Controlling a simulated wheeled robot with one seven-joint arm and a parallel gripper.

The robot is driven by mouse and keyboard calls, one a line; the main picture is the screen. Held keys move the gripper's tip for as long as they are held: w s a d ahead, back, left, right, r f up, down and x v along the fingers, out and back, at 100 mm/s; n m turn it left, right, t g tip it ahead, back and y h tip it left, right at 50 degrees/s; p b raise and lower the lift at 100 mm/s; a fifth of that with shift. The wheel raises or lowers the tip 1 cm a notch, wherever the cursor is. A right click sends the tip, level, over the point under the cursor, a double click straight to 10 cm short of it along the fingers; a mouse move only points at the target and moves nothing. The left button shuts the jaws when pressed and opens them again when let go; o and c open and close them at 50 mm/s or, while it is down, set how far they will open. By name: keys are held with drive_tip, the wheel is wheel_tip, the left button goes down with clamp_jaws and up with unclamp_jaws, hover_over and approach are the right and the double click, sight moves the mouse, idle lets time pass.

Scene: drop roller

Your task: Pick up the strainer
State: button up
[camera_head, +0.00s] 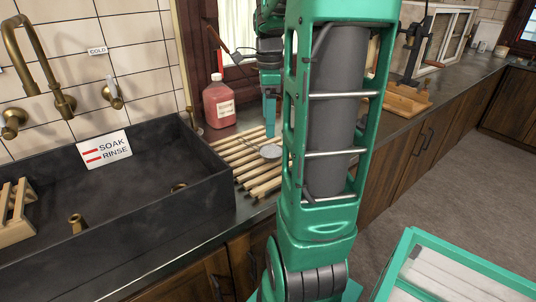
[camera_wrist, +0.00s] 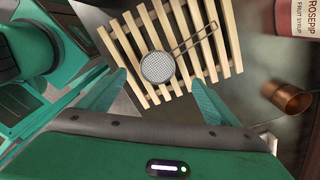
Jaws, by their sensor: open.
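The strainer (camera_wrist: 158,67) is a small round mesh sieve with a thin wire handle, lying on a slatted wooden rack. In the wrist view its mesh bowl is near the middle and its handle points to the upper right. In the head view the strainer (camera_head: 271,152) lies at the rack's right part, partly beside my arm. My gripper (camera_wrist: 160,90) is open, with its two green fingers spread to either side of the bowl's near edge, above the rack and apart from the strainer. In the head view one finger of my gripper (camera_head: 269,118) shows above the rack.
The wooden rack (camera_head: 228,143) lies on the dark counter beside a black sink (camera_head: 60,180). A red syrup bottle (camera_head: 219,101) stands behind the rack. A copper cup (camera_wrist: 286,97) is at the right in the wrist view. A wooden board (camera_head: 405,100) lies farther along the counter.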

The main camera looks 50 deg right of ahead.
hover_over(271, 150)
drive_tip(key=f, duration=0.3)
drive_tip(key=w+f, duration=0.1)
drive_tip(key=shift+a+f, duration=0.15)
drive_tip(key=shift+f, duration=0.25)
drive_tip(key=f, duration=0.4)
drive_tip(key=shift+s, duration=0.4)
drive_tip(key=shift+f, duration=0.6)
drive_tip(key=shift+c, duration=0.6)
drive_tip(key=c, duration=1)
drive_tip(key=shift+r, duration=0.15)
drive_tip(key=shift+c, duration=0.2)
